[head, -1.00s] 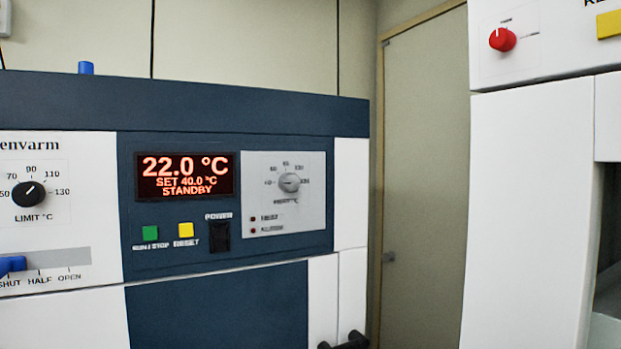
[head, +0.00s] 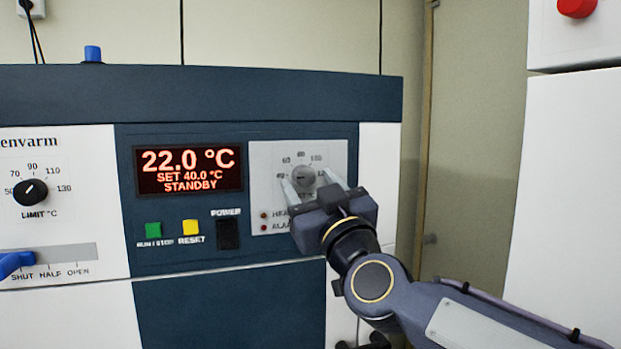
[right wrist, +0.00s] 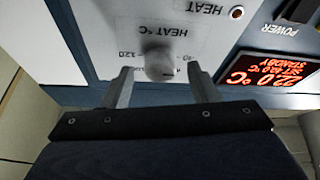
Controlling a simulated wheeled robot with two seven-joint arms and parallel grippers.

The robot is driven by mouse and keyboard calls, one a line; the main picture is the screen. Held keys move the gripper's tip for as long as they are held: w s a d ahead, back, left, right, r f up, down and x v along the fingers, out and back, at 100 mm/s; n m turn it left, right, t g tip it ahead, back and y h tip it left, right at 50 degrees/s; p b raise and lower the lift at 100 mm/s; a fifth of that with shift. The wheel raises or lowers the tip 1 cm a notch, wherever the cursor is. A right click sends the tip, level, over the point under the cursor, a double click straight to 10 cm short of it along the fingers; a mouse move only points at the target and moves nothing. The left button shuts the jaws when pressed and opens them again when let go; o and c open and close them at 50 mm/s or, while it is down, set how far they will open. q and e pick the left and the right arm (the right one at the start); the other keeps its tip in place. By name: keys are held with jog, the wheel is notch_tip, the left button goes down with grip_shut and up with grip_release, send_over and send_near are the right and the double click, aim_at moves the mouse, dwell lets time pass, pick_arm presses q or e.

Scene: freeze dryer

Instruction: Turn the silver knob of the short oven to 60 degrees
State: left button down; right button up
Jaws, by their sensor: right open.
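The short oven (head: 260,97) has a dark blue front panel with a red display reading 22.0 °C, SET 40.0 °C, STANDBY. Its silver knob (head: 303,177) sits on a light grey plate (head: 262,160) right of the display. My right gripper (head: 313,184) is open in front of the plate, with one finger on each side of the knob. In the right wrist view, the knob (right wrist: 159,62) lies between and slightly beyond the two fingertips (right wrist: 160,73), with gaps on both sides. I cannot tell the knob's exact setting. My left gripper is not in view.
A black LIMIT knob (head: 30,193) and a blue slider (head: 14,263) are on the left panel. Green (head: 153,230) and yellow (head: 190,227) buttons and a black power switch (head: 228,234) sit below the display. A white unit (head: 570,180) stands at the right.

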jog(key=shift+w+a+r, duration=0.15)
jog(key=shift+w, duration=0.25)
jog(key=shift+c, duration=0.4)
jog(key=c, duration=0.9)
jog(key=shift+m+h+p, duration=0.3)
jog(key=shift+m+h, duration=0.1)
jog(key=shift+m, duration=0.2)
jog(key=m+h, duration=0.1)
jog(key=m, duration=0.1)
jog(key=m+t+p, duration=0.1)
jog(key=m, duration=0.1)
jog(key=shift+a+r+h, duration=0.1)
jog(key=shift+a+h, duration=0.1)
jog(key=shift+h, duration=0.2)
jog(key=m+h+p, duration=0.1)
jog(key=m+h, duration=0.1)
jog(key=m, duration=0.1)
jog(key=m+h+p, duration=0.1)
jog(key=m+h, duration=0.1)
jog(key=m, duration=0.2)
jog(key=shift+s+a+m, duration=0.15)
jog(key=shift+m, duration=0.15)
